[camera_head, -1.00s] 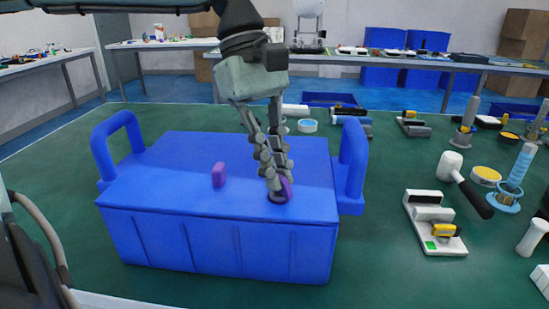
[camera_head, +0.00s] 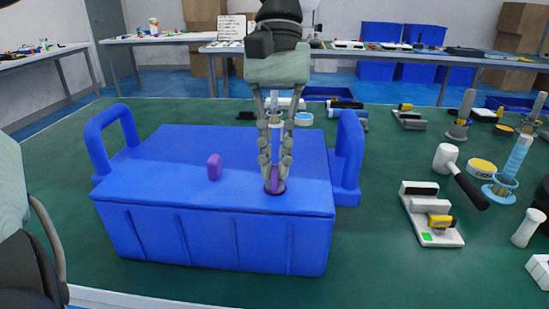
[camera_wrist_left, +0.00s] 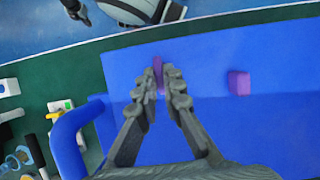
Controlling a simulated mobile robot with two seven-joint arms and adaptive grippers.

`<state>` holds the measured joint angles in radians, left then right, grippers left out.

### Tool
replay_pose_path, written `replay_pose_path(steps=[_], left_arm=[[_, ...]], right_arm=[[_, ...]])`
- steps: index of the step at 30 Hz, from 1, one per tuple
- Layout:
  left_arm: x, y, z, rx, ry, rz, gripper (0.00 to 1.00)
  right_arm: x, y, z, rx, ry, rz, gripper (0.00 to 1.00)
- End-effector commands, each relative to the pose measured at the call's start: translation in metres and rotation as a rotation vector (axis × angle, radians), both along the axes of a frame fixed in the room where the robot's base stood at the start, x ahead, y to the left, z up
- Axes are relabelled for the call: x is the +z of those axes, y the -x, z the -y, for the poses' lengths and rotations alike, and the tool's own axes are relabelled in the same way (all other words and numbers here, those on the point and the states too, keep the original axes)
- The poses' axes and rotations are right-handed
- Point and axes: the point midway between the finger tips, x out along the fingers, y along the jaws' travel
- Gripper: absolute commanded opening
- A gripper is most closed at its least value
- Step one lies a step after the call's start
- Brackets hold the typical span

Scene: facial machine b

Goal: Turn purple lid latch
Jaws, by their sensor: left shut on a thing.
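A blue box with a blue lid (camera_head: 150,165) stands on the green table, with an upright handle at each side. Two purple lid latches stand on the lid near its front edge. The left one (camera_head: 214,167) is free; it also shows in the wrist view (camera_wrist_left: 240,83). The right one (camera_head: 275,180) is between the fingertips of my left gripper (camera_head: 274,183), which is shut on it from above. In the wrist view this latch (camera_wrist_left: 158,72) shows as a narrow purple piece between the fingers (camera_wrist_left: 166,82). My right gripper is not in view.
The box's right handle (camera_head: 349,150) rises close beside my left gripper. Right of the box lie a white mallet (camera_head: 446,157), a white-and-yellow device (camera_head: 432,215) and several other tools. The green table (camera_head: 385,275) is clear right of the box front.

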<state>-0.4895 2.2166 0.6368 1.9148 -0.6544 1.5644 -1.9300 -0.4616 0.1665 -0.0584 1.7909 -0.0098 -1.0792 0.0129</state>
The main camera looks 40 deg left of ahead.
Motion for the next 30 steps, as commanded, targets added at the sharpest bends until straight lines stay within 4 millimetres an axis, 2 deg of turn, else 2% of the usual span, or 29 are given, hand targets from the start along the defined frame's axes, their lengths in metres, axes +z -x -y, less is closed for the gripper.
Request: replay_pose_path(steps=[19,20,24,30], left_arm=[[0.0011,-0.0006,0.0005,-0.047,0.0,0.002,0.0],[0.0012,-0.0006,0.0004,-0.047,0.0,0.002,0.11],[0.0009,-0.0005,0.0004,-0.046,0.0,0.002,0.29],[0.0005,-0.0004,0.0004,-0.045,0.0,0.001,0.29]], right_arm=[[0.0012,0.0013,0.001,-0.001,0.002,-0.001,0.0],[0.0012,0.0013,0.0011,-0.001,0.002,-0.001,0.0],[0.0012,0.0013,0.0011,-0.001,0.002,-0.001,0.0],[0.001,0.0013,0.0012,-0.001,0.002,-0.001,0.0]])
